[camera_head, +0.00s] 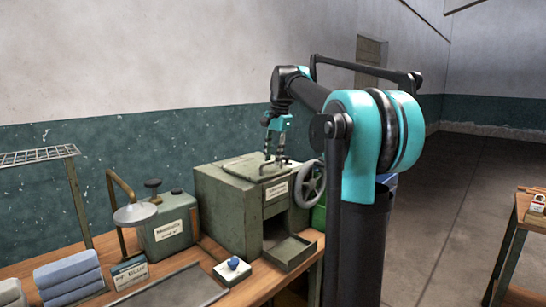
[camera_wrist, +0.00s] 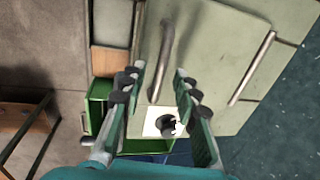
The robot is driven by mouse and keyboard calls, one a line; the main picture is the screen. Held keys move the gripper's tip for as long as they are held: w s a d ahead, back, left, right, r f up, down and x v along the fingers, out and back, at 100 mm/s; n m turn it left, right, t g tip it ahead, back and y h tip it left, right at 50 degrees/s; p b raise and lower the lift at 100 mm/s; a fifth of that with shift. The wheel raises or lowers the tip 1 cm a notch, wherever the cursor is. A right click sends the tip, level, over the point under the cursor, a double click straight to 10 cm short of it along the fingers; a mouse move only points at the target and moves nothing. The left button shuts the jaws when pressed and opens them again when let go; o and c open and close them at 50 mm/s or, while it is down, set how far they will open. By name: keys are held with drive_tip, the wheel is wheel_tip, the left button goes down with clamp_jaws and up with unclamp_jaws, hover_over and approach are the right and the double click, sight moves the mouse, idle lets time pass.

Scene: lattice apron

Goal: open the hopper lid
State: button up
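The hopper, a worn green metal box (camera_head: 224,208), stands on the workbench. Its flat lid (camera_head: 240,168) looks closed on top. A metal bar handle (camera_wrist: 166,45) on the lid (camera_wrist: 215,40) shows in the wrist view. My gripper (camera_head: 275,158) points down over the lid in the head view. In the wrist view my gripper (camera_wrist: 160,70) is open, one finger on each side of the handle's near end. I cannot tell whether the fingers touch it. The fingers partly hide the handle in the head view.
A handwheel (camera_head: 310,184) is on the hopper's right side and an open tray (camera_head: 289,252) at its front. A green bin (camera_wrist: 98,105) lies beside the hopper.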

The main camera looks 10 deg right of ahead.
clamp_jaws()
drive_tip(key=shift+r, duration=0.1)
idle(0.4)
